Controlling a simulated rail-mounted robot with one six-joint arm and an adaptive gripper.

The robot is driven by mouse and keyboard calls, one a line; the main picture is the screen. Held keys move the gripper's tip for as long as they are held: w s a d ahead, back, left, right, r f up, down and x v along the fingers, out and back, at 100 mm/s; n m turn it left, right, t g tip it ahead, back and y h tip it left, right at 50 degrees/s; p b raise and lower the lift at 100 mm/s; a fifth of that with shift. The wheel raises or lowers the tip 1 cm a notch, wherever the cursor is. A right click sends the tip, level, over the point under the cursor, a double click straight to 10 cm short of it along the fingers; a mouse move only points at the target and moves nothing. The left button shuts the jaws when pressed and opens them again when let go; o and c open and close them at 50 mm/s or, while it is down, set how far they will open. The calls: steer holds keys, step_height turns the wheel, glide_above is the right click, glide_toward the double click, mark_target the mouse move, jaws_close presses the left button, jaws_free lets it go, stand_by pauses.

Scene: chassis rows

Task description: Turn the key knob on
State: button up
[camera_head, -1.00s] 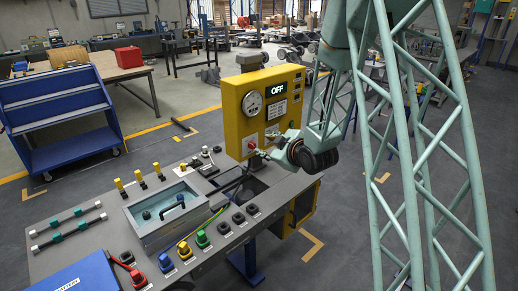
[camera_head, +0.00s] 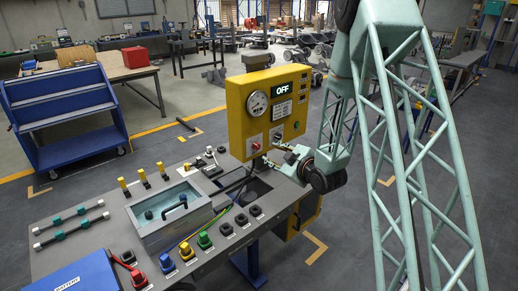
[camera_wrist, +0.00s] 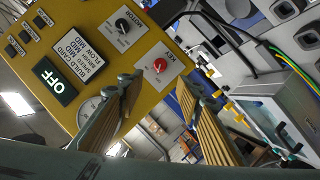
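The key knob (camera_wrist: 159,66) is red, on a white plate marked KEY on the yellow panel (camera_head: 238,125). In the head view the red knob (camera_head: 255,146) is small, at the panel's lower left. Its pointer detail is too small to read. My gripper (camera_wrist: 160,84) has its two ribbed fingers apart, with the knob seen between and beyond the tips. Nothing is between the fingers. In the head view my gripper (camera_head: 276,156) is just in front of the panel's lower edge. The panel display (camera_head: 293,91) reads OFF.
A black knob (camera_wrist: 122,25) on another white plate is beside the key knob. A round gauge (camera_head: 256,103) is above it. Below is a grey bench with a clear-walled basin (camera_head: 170,215), coloured connectors and a blue battery box (camera_head: 75,275).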

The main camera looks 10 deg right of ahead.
mark_target(258, 147)
steer(key=shift+w, duration=0.1)
steer(key=shift+b+x, duration=0.5)
steer(key=shift+x, duration=6.25)
steer(key=shift+c, duration=0.9)
steer(key=c, duration=0.7)
